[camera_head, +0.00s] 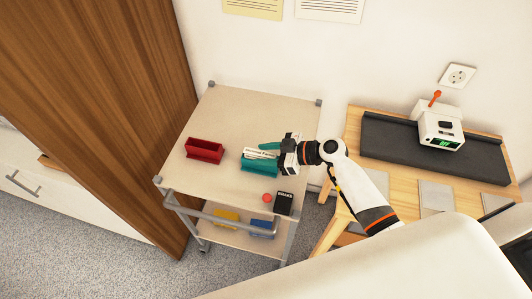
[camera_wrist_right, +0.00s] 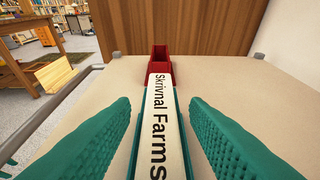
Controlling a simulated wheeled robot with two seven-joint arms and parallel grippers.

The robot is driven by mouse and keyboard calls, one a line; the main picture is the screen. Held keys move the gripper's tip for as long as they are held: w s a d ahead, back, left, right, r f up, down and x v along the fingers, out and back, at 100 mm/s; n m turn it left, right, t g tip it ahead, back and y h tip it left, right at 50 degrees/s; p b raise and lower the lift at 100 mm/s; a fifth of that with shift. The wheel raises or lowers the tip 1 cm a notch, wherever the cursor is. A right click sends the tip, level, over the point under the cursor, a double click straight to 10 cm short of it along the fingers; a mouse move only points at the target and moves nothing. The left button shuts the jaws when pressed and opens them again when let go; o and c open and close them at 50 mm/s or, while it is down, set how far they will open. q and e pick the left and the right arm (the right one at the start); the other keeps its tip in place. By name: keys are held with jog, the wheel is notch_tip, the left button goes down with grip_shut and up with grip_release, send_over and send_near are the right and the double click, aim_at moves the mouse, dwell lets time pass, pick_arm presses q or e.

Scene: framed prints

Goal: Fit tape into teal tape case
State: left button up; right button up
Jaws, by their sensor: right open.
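The teal tape case (camera_head: 258,166) stands on the trolley's top shelf, left of my right gripper. A white tape (camera_head: 262,154) shows at its top. In the right wrist view the tape (camera_wrist_right: 159,115) has a white spine reading "Skrivnal Farms", with teal case walls (camera_wrist_right: 185,150) along both sides; how deep it sits is not clear. My right gripper (camera_head: 268,150) is open, its green ridged fingers (camera_wrist_right: 157,125) on either side of the tape and case with gaps visible. My left gripper is not in view.
A red case (camera_head: 205,150) stands farther left on the trolley top (camera_head: 235,115). A black box (camera_head: 284,203) and a red round object (camera_head: 267,198) are near the front edge. Yellow (camera_head: 225,216) and blue (camera_head: 262,228) items lie below. A wooden table (camera_head: 353,125) stands right.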

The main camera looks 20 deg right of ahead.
jog(key=shift+s+d, duration=0.1)
jog(key=shift+d, duration=0.15)
jog(key=b+v, duration=0.2)
jog(key=v, duration=0.9)
jog(key=shift+s+r, duration=0.2)
jog(key=shift+d, duration=0.1)
